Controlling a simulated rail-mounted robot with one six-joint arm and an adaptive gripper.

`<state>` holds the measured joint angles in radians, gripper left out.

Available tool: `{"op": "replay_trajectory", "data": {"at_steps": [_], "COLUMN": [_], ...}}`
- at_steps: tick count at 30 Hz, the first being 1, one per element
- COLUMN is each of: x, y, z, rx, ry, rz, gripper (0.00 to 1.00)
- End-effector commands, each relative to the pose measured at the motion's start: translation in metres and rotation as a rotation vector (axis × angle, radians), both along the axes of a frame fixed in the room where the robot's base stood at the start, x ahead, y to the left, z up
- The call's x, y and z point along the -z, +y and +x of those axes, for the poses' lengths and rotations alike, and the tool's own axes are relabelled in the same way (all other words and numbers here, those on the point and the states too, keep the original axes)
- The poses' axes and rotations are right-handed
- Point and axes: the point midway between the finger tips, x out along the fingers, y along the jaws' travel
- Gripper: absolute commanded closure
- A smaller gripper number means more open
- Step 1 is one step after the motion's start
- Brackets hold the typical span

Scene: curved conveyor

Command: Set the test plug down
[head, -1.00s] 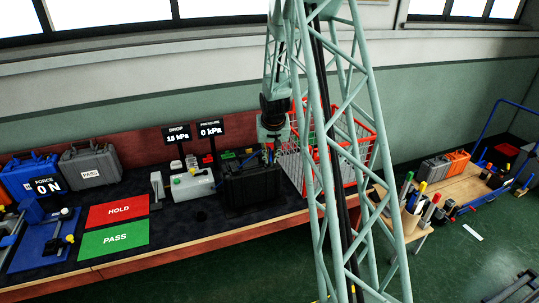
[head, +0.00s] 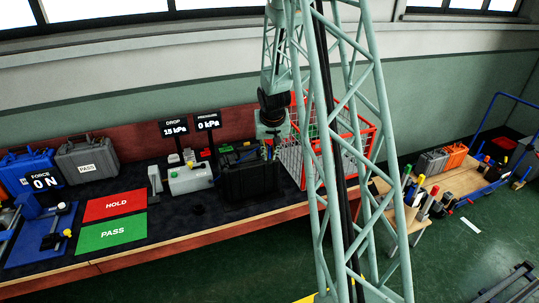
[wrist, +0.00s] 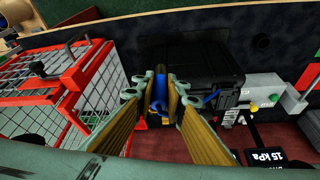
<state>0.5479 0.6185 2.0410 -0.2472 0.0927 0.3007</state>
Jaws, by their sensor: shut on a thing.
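The blue test plug (wrist: 161,92) shows between the two finger pads of my gripper (wrist: 163,88) in the wrist view. My gripper is shut on it, and the pads hide part of it. A black case (wrist: 198,62) lies beside the fingertips in the wrist view; I cannot tell whether plug and case touch. In the head view my gripper (head: 270,150) hangs by the back right of the black case (head: 249,182), and the plug is too small to make out.
A red wire basket (head: 297,165) stands close right of my gripper. A grey test unit (head: 190,178) with DROP and PRESSURE displays stands left of the case. The red HOLD (head: 115,205) and green PASS (head: 112,233) mats are clear.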

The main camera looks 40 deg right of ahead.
Motion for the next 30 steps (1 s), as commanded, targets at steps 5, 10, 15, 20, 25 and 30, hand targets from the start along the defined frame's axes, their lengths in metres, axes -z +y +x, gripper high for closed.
{"op": "replay_trajectory", "data": {"at_steps": [5,10,15,20,25,30], "x": [0.0,0.0,0.0,0.004,0.015,0.032], "y": [0.0,0.0,0.0,0.006,0.028,0.061], "z": [0.0,0.0,0.0,0.002,0.008,0.016], "rx": [0.0,0.0,0.0,-0.008,-0.036,-0.084], "ry": [0.0,0.0,0.0,0.0,0.0,-0.002], "rz": [0.0,0.0,0.0,0.001,0.005,0.01], "gripper": [0.99,0.99,0.99,0.99,0.99,0.99]}}
